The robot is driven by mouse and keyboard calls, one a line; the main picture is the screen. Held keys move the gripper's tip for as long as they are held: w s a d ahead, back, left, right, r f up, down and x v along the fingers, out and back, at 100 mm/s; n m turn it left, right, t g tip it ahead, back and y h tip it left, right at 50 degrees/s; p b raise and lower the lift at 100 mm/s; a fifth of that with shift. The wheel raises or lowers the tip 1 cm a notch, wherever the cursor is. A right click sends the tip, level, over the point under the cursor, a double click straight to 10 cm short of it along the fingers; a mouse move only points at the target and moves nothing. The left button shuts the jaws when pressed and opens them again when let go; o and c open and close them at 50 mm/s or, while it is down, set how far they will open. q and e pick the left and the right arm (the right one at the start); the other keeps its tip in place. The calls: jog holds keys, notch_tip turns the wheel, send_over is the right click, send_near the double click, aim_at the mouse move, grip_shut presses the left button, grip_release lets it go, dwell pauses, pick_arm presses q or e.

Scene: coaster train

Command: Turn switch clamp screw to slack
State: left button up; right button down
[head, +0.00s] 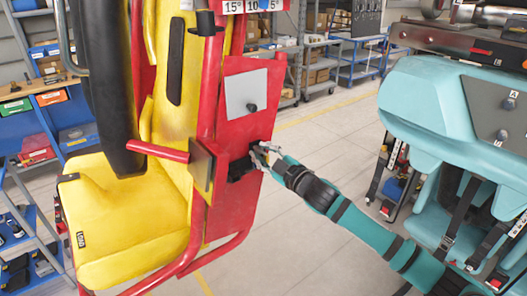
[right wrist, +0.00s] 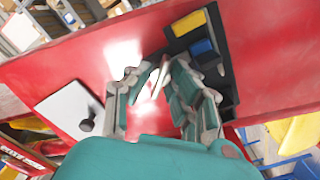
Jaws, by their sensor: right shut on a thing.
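A black switch block (head: 240,168) is fixed low on the red side panel of a yellow seat. In the right wrist view the black block (right wrist: 223,75) carries a yellow part (right wrist: 189,23) and a blue part (right wrist: 203,47). My right gripper (head: 263,152) is at the block's right edge, its arm reaching in from the lower right. In the right wrist view its fingers (right wrist: 160,72) close together beside the block, shut on the switch clamp screw, which they mostly hide. I cannot read how far the screw is turned. My left gripper is not in view.
A grey plate with a black knob (head: 251,107) sits above the block on the red panel (head: 233,205). The yellow seat (head: 125,210) and red tube frame stand left. A teal seat unit (head: 430,105) hangs at right. Clear floor (head: 325,125) lies between; shelves stand behind.

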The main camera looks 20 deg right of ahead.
jog(key=n+p, duration=0.1)
jog(key=n, duration=0.5)
jog(key=shift+f+n, duration=0.1)
jog(key=shift+n, duration=0.2)
dwell(0.4)
jog(key=c, duration=1.4)
grip_release()
jog(key=shift+c, duration=0.2)
jog(key=v, duration=1.2)
